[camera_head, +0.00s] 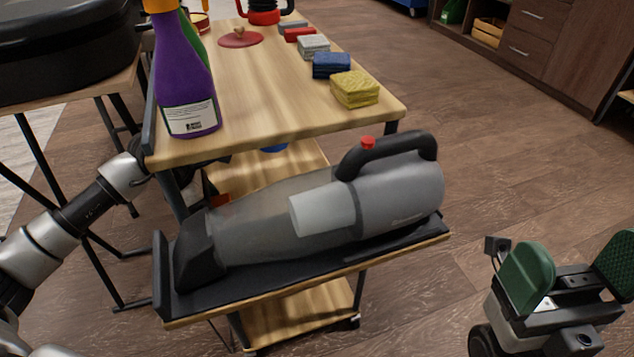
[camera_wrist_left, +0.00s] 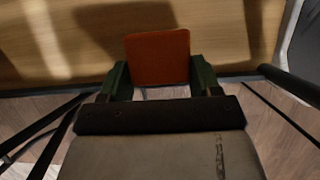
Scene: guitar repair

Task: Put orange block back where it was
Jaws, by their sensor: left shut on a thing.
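The orange block (camera_wrist_left: 158,57) is held between the green finger pads of my left gripper (camera_wrist_left: 160,77) in the left wrist view. The block is in front of a wooden shelf surface (camera_wrist_left: 45,45); whether it touches the shelf I cannot tell. In the head view my left arm reaches in beside the cart, below its top, and the left gripper is mostly hidden there. A small orange-red patch (camera_head: 221,200) shows at the middle shelf (camera_head: 250,172). My right gripper (camera_head: 578,268) is open and empty at the lower right, its green pads wide apart.
The cart top (camera_head: 260,95) holds a purple spray bottle (camera_head: 184,75), a yellow sponge stack (camera_head: 355,89), a blue one (camera_head: 331,65) and other pads. A handheld vacuum (camera_head: 380,195) lies on the cart's front ledge. A black case (camera_head: 65,45) stands left.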

